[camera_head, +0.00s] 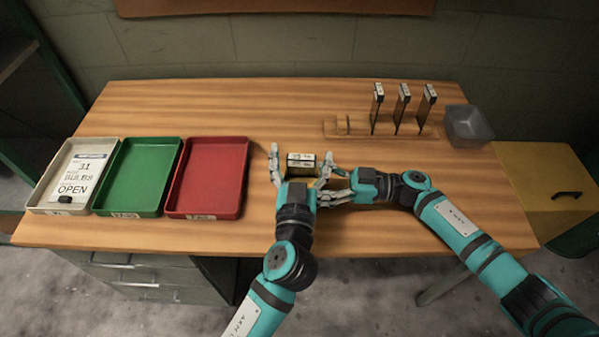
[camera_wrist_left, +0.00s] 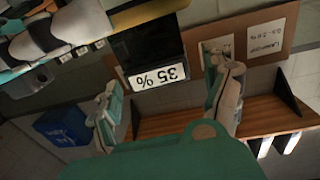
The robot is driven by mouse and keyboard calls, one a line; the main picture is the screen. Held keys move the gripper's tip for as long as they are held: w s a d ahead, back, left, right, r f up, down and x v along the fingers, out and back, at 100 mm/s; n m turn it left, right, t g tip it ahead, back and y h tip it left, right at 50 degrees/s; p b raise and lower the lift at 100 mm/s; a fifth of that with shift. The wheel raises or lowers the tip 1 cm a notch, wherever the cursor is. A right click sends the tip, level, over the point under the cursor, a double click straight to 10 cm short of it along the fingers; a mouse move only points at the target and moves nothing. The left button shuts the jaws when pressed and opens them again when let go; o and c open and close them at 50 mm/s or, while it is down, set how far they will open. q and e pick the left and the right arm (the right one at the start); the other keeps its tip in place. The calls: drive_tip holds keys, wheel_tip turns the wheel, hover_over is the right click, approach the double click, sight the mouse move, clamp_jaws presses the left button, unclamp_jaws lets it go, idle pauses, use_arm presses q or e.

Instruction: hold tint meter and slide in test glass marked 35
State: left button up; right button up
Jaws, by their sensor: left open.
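A dark test glass (camera_wrist_left: 148,48) with a white label reading 35 %, upside down in the picture, shows in the left wrist view. A yellow-edged body (camera_wrist_left: 150,14) is right against it. In the head view a small block with a white label (camera_head: 301,158) is above the table's middle, with yellow below it. My left gripper (camera_head: 301,165) is open, its fingers spread on either side of this block. My right gripper (camera_head: 328,186) is close by on the right; its fingertips are partly hidden. Whether it grips the yellow-edged body cannot be told.
A wooden rack (camera_head: 355,133) holds three upright dark glasses (camera_head: 403,104) at the back right. A clear bin (camera_head: 468,125) stands beside it. White (camera_head: 52,205), green (camera_head: 137,176) and red (camera_head: 207,176) trays are at the left. The table front is clear.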

use_arm(q)
drive_tip(key=s, duration=1.1)
drive_tip(key=shift+s+a, duration=0.25)
drive_tip(key=shift+a, duration=0.15)
use_arm(e)
drive_tip(key=o, duration=1)
